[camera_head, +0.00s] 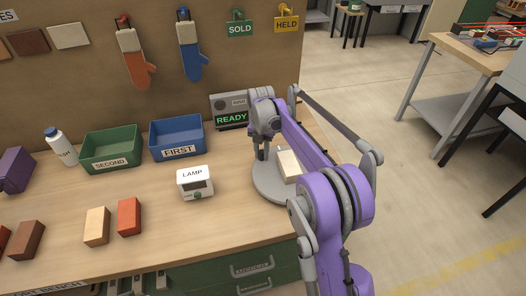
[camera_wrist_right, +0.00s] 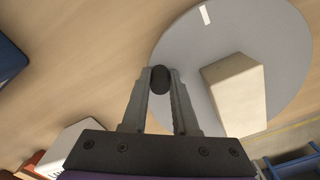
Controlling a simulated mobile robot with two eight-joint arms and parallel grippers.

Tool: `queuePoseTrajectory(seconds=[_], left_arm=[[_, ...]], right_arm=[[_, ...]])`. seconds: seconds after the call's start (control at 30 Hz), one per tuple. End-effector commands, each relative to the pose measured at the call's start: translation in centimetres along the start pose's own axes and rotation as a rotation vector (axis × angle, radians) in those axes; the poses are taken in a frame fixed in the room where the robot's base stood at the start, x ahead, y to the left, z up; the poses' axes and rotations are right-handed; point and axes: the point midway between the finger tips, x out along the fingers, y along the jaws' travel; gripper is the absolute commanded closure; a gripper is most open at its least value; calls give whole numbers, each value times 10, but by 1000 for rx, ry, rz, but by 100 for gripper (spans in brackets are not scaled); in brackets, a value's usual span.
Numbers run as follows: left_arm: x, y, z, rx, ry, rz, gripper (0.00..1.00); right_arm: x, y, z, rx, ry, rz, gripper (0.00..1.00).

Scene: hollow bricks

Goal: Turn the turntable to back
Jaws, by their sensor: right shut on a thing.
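The turntable (camera_head: 264,183) is a round grey disc at the right end of the bench, partly hidden by my right arm. In the wrist view the turntable (camera_wrist_right: 215,48) has a white mark (camera_wrist_right: 205,15) near its far rim. A cream block (camera_head: 288,164) stands on the disc; it also shows in the wrist view (camera_wrist_right: 237,92). My right gripper (camera_head: 260,150) points down over the disc's edge on the left. In the wrist view its fingers (camera_wrist_right: 160,85) are shut on a dark round knob (camera_wrist_right: 160,76) at the disc's rim. My left gripper is out of view.
A white LAMP box (camera_head: 194,183) stands left of the turntable. A grey READY display (camera_head: 229,111) is behind it. A blue FIRST bin (camera_head: 177,137) and green SECOND bin (camera_head: 111,149) stand farther left. Orange (camera_head: 129,216) and tan (camera_head: 97,226) bricks are near the front.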

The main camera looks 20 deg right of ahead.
Motion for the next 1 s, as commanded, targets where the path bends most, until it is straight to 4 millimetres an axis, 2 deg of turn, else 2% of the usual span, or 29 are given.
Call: queuePoseTrajectory(seconds=[0.6, 0.63, 0.77, 0.8, 1.0], left_arm=[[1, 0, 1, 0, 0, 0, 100], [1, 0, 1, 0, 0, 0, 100], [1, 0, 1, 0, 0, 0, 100], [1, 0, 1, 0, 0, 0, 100], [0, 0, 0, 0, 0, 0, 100]], right_arm=[[0, 1, -4, -25, 2, 0, 100], [0, 1, -4, -25, 2, 0, 71], [0, 1, -4, -24, 2, 0, 48], [0, 1, -3, -24, 2, 0, 43], [0, 1, -3, -23, 1, 0, 43]])
